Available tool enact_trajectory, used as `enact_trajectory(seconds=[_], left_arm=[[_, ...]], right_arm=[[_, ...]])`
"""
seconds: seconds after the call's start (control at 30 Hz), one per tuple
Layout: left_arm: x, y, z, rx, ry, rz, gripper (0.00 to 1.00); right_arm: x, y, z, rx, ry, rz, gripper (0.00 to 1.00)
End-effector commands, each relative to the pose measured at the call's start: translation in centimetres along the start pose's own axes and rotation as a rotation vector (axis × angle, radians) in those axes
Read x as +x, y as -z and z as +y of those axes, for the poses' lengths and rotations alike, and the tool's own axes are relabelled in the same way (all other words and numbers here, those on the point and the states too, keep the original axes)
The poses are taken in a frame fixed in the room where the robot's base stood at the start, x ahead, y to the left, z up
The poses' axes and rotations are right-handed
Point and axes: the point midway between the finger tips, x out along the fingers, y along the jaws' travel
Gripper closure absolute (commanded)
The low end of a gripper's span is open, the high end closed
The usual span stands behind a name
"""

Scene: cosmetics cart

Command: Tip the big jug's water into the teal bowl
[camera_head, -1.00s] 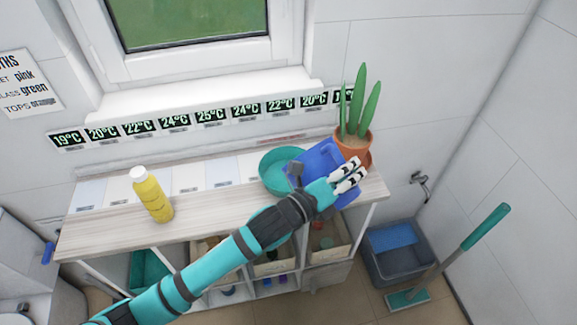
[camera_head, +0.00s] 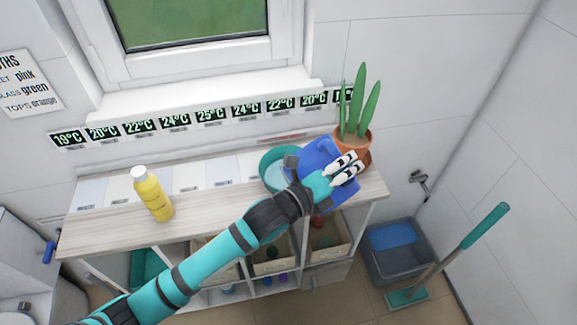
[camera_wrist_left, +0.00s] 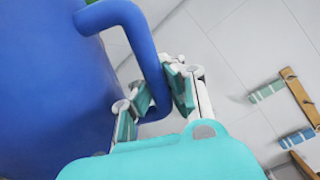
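The big blue jug (camera_head: 314,155) is over the right part of the wooden cart top, tilted to the left with its upper part at the bowl. The teal bowl (camera_head: 266,172) stands just left of it, partly hidden by the jug and my arm. A pale surface shows inside the bowl. My left gripper (camera_head: 345,168) is shut on the jug's handle; in the left wrist view the handle (camera_wrist_left: 147,60) of the blue jug (camera_wrist_left: 45,80) runs between the fingers (camera_wrist_left: 158,98). I cannot see a stream of water. My right gripper is not in view.
A yellow bottle (camera_head: 152,195) stands on the left of the wooden top (camera_head: 215,210). The top between bottle and bowl is mostly clear. A grey tub (camera_head: 400,265) and a teal-handled mop (camera_head: 470,240) are on the floor at right.

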Motion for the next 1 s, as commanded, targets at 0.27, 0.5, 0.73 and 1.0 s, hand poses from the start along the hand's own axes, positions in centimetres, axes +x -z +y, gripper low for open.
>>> enact_trajectory(seconds=[0.27, 0.5, 0.73, 1.0], left_arm=[[0.03, -0.06, -0.24, 0.001, 0.005, -0.001, 1.00], [0.02, -0.49, -0.17, -0.025, 0.005, -0.001, 1.00], [0.03, -0.46, -0.19, -0.027, 0.005, -0.001, 1.00], [0.01, -0.99, -0.11, -0.057, 0.005, 0.000, 1.00]], right_arm=[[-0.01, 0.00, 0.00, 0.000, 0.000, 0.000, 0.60], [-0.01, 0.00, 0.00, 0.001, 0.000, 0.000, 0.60], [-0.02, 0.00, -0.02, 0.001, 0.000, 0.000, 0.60], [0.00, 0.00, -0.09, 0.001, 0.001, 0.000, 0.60]])
